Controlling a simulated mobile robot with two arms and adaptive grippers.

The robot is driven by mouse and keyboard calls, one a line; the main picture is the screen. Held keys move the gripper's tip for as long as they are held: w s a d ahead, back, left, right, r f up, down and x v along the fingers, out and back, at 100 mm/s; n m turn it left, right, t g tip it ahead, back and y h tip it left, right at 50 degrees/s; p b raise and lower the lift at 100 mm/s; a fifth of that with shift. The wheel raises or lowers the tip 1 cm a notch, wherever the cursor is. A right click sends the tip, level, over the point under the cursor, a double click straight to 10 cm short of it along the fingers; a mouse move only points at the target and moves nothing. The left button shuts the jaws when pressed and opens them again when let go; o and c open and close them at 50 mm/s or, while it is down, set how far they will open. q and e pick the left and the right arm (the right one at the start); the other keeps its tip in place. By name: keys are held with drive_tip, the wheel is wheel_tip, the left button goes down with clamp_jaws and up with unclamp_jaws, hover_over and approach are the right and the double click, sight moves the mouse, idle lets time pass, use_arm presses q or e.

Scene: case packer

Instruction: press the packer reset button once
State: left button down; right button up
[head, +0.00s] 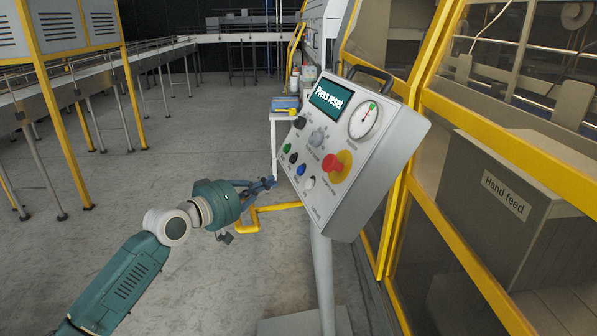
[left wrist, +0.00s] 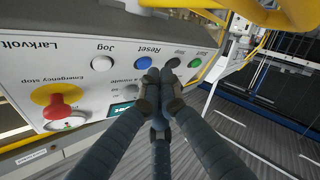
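The control panel (head: 340,150) stands tilted on a grey post, and its screen (head: 331,97) reads "Press reset". The blue reset button (head: 301,170) is in the lower row of buttons. It also shows in the left wrist view, blue and labelled Reset (left wrist: 143,63). My left gripper (head: 268,183) is just left of the panel's lower left edge in the head view. In the left wrist view its fingertips (left wrist: 158,84) are together and empty, appearing just beside the blue button. Whether they touch the panel I cannot tell. My right gripper is not in view.
Close to the reset button are a black stop button (left wrist: 173,63), a green start button (left wrist: 195,63) and a white jog button (left wrist: 101,63). A red emergency stop (head: 337,165) sits on the panel. Yellow-framed machine guarding (head: 500,150) stands at right. Open floor lies left.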

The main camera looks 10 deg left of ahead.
sight(300, 170)
use_arm(q)
drive_tip(key=w+a+r+n+t, duration=0.1)
drive_tip(key=a+r, duration=0.2)
drive_tip(key=r, duration=0.3)
drive_tip(key=shift+w+a+r, duration=0.2)
drive_tip(key=shift+w+r, duration=0.15)
drive_tip(key=shift+d, duration=0.1)
drive_tip(key=w+d+f, duration=0.3)
drive_tip(key=d+f, duration=0.1)
drive_tip(key=d, duration=0.2)
drive_tip(key=shift+w+d+f, duration=0.25)
drive_tip(key=shift+w, duration=0.15)
idle(1.0)
drive_tip(key=shift+w+d+f, duration=0.15)
drive_tip(key=shift+w+d, duration=0.05)
drive_tip(key=shift+d, duration=0.15)
